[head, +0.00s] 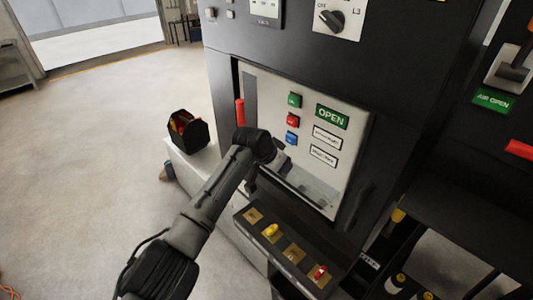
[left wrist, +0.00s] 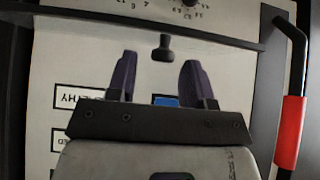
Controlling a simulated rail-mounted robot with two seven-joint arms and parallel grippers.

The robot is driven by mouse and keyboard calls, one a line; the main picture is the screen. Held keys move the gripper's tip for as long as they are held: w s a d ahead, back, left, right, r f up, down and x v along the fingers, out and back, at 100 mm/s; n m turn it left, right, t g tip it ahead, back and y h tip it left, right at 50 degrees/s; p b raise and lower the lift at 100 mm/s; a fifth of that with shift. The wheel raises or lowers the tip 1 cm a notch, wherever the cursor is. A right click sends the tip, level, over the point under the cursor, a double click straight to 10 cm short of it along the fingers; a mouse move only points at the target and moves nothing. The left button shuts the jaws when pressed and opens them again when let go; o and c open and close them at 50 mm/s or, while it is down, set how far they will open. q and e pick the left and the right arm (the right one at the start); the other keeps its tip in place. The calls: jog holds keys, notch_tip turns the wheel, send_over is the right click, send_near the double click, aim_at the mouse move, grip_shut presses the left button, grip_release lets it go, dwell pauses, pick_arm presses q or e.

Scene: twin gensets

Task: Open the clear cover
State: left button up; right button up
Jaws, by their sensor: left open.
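The clear cover (head: 262,100) appears to lie over the pale control panel on the dark cabinet; its pane is hard to make out. Its dark frame edge (left wrist: 215,38) crosses the top of the left wrist view. A red-sleeved handle (head: 240,112) stands upright at the panel's left side; it shows at the right edge of the left wrist view (left wrist: 290,132). My left gripper (head: 284,163) is open and empty in front of the panel's lower middle. In the left wrist view its fingers (left wrist: 160,78) are apart, well left of the handle. My right gripper is out of view.
Green, red and blue (head: 292,137) buttons and an OPEN sign (head: 332,117) are on the panel. A sloped shelf (head: 282,250) with small switches juts out below. A toolbox (head: 187,131) sits on a low ledge at left.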

pick_arm(q)
jog(key=b+v, duration=0.3)
jog(key=v, duration=0.9)
jog(key=shift+r, duration=0.25)
jog(key=shift+s+a, duration=0.1)
jog(key=shift+a, duration=0.05)
